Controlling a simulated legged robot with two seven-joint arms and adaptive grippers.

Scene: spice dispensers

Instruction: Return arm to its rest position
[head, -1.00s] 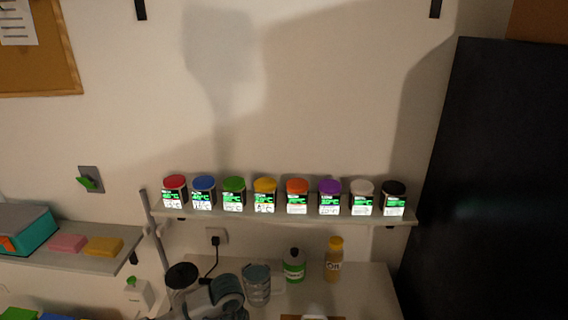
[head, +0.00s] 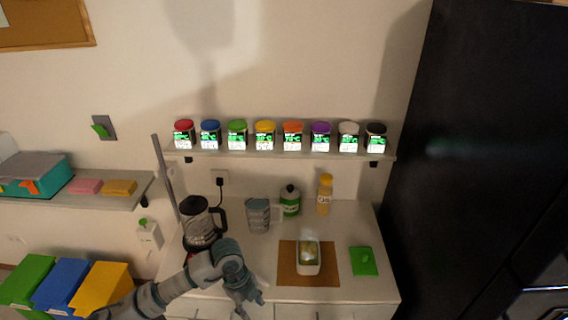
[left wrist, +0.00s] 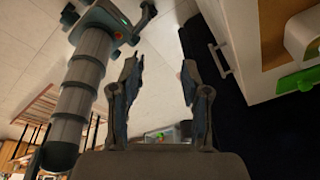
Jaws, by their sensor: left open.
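My left arm (head: 205,272) comes in from the lower left in the head view, bent in front of the counter's left part. My left gripper (head: 250,302) hangs downward at the counter's front edge, apart from the objects on it. In the left wrist view the gripper (left wrist: 160,82) has its two fingers spread, with nothing between them. Floor tiles and a dark surface show beyond the fingers. My right gripper does not show in the head view.
Several spice dispensers (head: 265,135) with coloured lids stand on the wall shelf. The counter bears a dark coffee pot (head: 203,222), a grey mug (head: 258,215), two bottles, a white container (head: 308,257) on a brown mat (head: 285,268), and a green square (head: 363,261). Coloured bins (head: 60,285) stand left.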

